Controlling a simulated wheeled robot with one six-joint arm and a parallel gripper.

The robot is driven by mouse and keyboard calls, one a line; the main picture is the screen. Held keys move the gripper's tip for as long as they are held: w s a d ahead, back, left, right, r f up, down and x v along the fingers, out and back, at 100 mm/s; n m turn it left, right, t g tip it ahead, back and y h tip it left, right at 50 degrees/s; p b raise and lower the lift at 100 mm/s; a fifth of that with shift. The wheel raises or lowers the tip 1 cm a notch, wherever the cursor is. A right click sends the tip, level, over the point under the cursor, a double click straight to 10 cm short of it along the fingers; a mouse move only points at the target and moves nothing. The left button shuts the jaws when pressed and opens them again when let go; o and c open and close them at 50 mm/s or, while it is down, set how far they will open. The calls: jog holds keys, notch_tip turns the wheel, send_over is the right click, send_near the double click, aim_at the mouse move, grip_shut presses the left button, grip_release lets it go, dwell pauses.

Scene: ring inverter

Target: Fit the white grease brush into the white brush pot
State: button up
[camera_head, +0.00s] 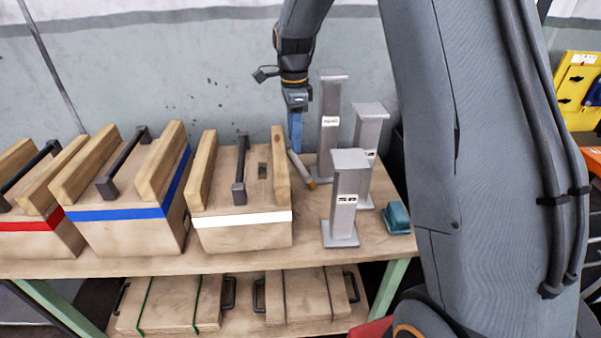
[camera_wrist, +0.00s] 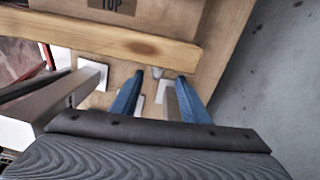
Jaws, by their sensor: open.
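A pale grey-white rod with an orange-brown end (camera_head: 300,168), which looks like the grease brush, leans at a tilt beside the right wall of the white-banded wooden box (camera_head: 243,219). My gripper (camera_head: 295,150) points down with blue fingers at the rod's upper end. In the wrist view the fingers (camera_wrist: 160,80) are apart, and a small pale piece (camera_wrist: 157,72) shows between their tips, close to the wooden wall. I cannot tell whether they touch it. No separate white brush pot can be made out; the white-banded box has a dark square opening in its top.
Several grey metal posts (camera_head: 345,200) stand just right of the rod, close to my gripper. A teal block (camera_head: 397,217) lies at the table's right. A blue-banded box (camera_head: 125,213) and a red-banded box (camera_head: 30,226) stand left. The wall is close behind.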

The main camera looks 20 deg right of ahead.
aim_at(294, 159)
jog(key=shift+s+a+f+p, duration=0.2)
jog(key=shift+f+p, duration=0.4)
jog(key=shift+f, duration=1.3)
jog(key=shift+s+a+f+p, duration=0.15)
jog(key=shift+f+p, duration=0.4)
jog(key=shift+f, duration=1.35)
jog(key=shift+d, duration=0.1)
grip_shut()
jog(key=shift+r, duration=0.1)
